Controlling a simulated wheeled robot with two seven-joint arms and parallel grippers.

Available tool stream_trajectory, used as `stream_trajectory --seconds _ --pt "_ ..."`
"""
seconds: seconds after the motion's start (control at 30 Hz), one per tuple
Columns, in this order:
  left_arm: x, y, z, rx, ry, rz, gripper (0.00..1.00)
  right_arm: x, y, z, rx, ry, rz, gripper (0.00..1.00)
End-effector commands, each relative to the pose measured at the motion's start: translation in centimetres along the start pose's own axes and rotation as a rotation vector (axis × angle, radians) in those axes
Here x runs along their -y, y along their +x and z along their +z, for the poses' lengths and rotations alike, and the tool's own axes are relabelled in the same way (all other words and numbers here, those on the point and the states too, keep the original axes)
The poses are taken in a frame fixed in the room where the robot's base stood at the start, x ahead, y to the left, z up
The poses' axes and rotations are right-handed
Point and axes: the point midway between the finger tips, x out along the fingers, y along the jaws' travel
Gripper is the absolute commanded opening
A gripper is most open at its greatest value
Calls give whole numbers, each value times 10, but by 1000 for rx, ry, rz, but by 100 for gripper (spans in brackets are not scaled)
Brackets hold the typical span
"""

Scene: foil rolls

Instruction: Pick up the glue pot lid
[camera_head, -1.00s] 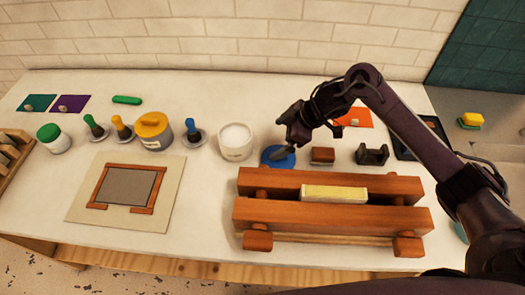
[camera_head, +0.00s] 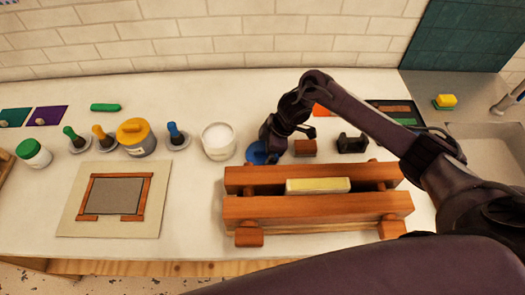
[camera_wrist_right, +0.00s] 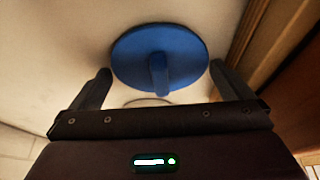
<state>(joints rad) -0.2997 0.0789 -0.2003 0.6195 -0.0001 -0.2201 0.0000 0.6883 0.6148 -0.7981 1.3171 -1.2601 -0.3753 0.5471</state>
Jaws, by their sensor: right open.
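The glue pot lid is a blue disc (camera_head: 255,153) lying on the white table, right of the open white pot (camera_head: 218,141). In the right wrist view the lid (camera_wrist_right: 185,50) shows its upright bar-like handle. My right gripper (camera_head: 268,153) is low over the lid, which it partly hides in the head view. In the right wrist view the gripper (camera_wrist_right: 162,80) is open, its fingers apart on either side of the handle, with gaps on both sides. Nothing is held. My left gripper is out of view.
A wooden press (camera_head: 310,208) holding a yellow block (camera_head: 318,186) stands just in front and right of the lid. A brown block (camera_head: 305,148) and a dark cradle (camera_head: 352,144) sit to its right. A yellow-lidded jar (camera_head: 136,138) and brushes stand left. A framed board (camera_head: 113,196) lies front left.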

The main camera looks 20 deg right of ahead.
Motion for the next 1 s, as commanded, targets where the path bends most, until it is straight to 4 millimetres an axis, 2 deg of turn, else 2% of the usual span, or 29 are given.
stream_trajectory --seconds 0.17,0.4,0.77,1.0 --pt "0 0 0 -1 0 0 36 0 1 0 0 0 0 100" --pt "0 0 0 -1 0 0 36 0 0 0 -1 0 1 71" --pt "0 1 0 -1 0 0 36 -1 -2 -1 -1 -1 2 71" --pt "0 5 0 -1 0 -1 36 -1 -24 -10 -2 -3 4 71"
